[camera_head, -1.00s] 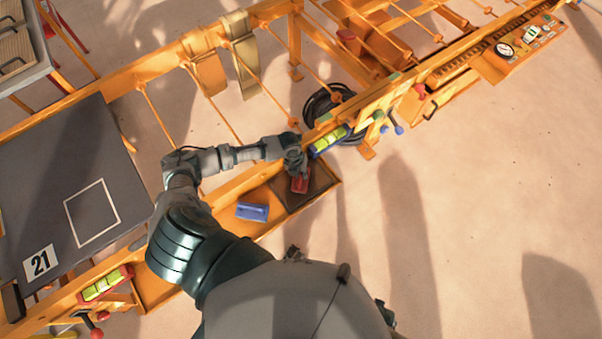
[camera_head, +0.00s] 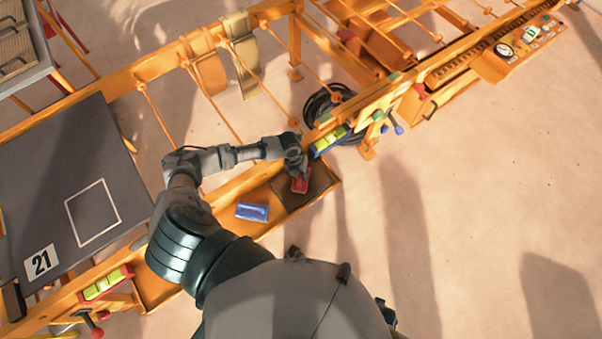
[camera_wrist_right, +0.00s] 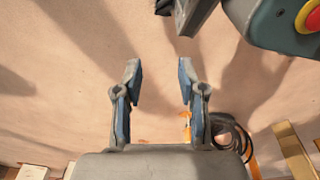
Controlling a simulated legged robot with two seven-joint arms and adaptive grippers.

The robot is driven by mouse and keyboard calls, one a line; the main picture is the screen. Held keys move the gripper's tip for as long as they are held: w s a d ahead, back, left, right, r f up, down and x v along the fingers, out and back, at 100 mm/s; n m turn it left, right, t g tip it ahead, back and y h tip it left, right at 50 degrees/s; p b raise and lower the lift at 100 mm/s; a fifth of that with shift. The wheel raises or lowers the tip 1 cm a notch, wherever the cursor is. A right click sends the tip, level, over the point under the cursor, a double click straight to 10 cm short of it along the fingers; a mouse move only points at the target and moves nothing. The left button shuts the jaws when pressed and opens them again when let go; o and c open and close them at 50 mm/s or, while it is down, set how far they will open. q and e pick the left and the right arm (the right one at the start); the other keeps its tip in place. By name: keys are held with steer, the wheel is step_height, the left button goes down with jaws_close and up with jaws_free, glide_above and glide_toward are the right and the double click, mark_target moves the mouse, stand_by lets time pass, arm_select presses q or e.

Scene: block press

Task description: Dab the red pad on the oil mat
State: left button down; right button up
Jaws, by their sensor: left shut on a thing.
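The red pad (camera_head: 300,184) is at the right end of the orange tray in the head view. My left gripper (camera_head: 297,168) is shut on its upper side and partly covers it. The dark oil mat (camera_head: 319,184) lies in that end of the tray, under and around the pad. I cannot tell whether the pad touches the mat. My right gripper (camera_wrist_right: 157,85) shows only in the right wrist view. Its fingers are apart with nothing between them.
A blue pad (camera_head: 252,212) lies in the tray left of the mat. A dark board (camera_head: 60,170) with a white square outline and the number 21 is at the left. A holder with yellow-green blocks (camera_head: 330,140) is beside my left gripper. A coiled black hose (camera_head: 318,104) lies behind.

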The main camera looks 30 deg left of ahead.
arm_select(q)
steer(key=shift+r+p, duration=0.6)
steer(key=shift+r, duration=0.3)
steer(key=shift+w+r+p, duration=0.1)
steer(key=shift+r+p, duration=0.75)
steer(key=shift+r, duration=0.1)
steer(key=shift+r+p, duration=0.65)
steer(key=shift+r, duration=0.15)
steer(key=shift+r+p, duration=0.8)
steer(key=shift+r, duration=0.05)
arm_select(e)
steer(key=s+d+f, duration=0.1)
steer(key=s+f, duration=0.2)
steer(key=s, duration=0.4)
steer(key=s+d+f, duration=0.1)
steer(key=s+f, duration=0.2)
steer(key=s, duration=0.4)
steer(key=shift+d+f+g, duration=0.15)
steer(key=shift+d+g, duration=0.25)
